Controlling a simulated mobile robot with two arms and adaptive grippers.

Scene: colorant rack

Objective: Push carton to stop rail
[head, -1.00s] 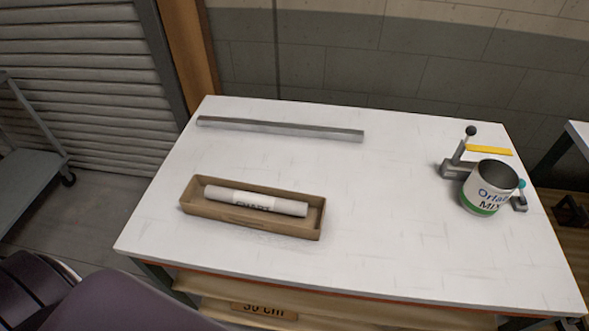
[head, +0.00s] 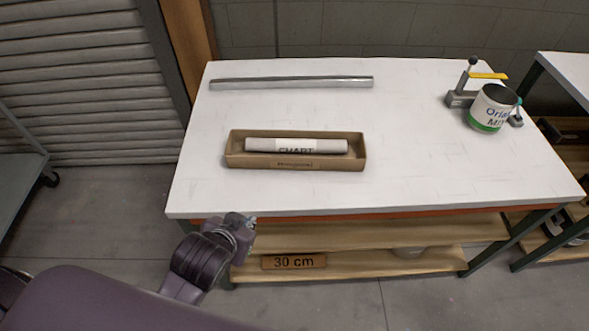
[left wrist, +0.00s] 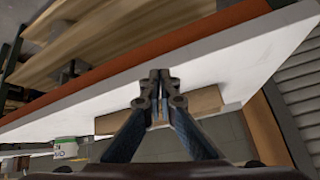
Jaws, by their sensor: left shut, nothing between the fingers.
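The carton (head: 295,163) is a shallow open brown box on the white table, with a white rolled chart (head: 296,146) lying in it. The stop rail (head: 291,83) is a grey metal bar along the back of the table. A clear strip of tabletop separates carton and rail. My left gripper (head: 240,220) is at the table's front edge, in front of the carton and to its left, apart from it. In the left wrist view the left gripper (left wrist: 158,76) is shut and empty, with the carton (left wrist: 205,103) behind its fingers. My right gripper is not in view.
A can (head: 491,110) marked with text stands at the right in a clamp fixture (head: 461,98) with a yellow handle. The white tabletop (head: 420,180) is clear between carton and can. Wooden shelves (head: 370,236) with a 30 cm sign lie below.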

